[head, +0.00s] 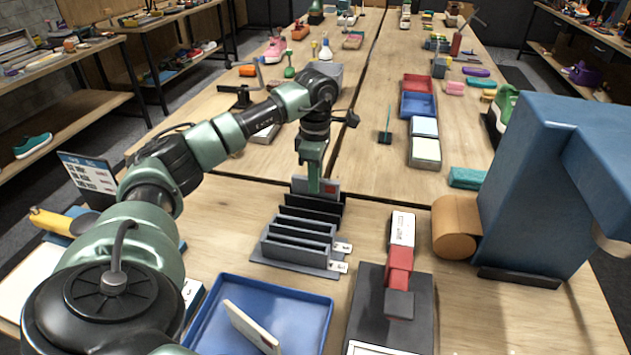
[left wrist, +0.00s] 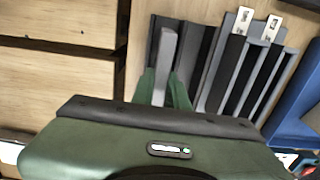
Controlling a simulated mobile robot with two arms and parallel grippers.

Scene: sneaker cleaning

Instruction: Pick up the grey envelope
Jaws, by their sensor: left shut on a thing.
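The grey envelope (head: 331,186) stands upright at the back slot of a dark letter rack (head: 297,243) in the head view, with a small red mark on its face. My left gripper (head: 314,188) comes down on it from above, its green fingers over the top edge. In the left wrist view the envelope (left wrist: 167,50) shows edge-on between the two green fingers (left wrist: 163,90), which are shut on it. The rack (left wrist: 238,60) is beside it there. I cannot tell whether the envelope's lower edge has left the slot. My right gripper is not in view.
A blue tray (head: 318,305) holding a pale flat item (head: 251,327) lies in front of the rack. A red and grey stamp-like tool (head: 399,268) on a dark pad stands to the right. A large blue machine (head: 535,190) and a brown roll (head: 455,228) block the right side.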

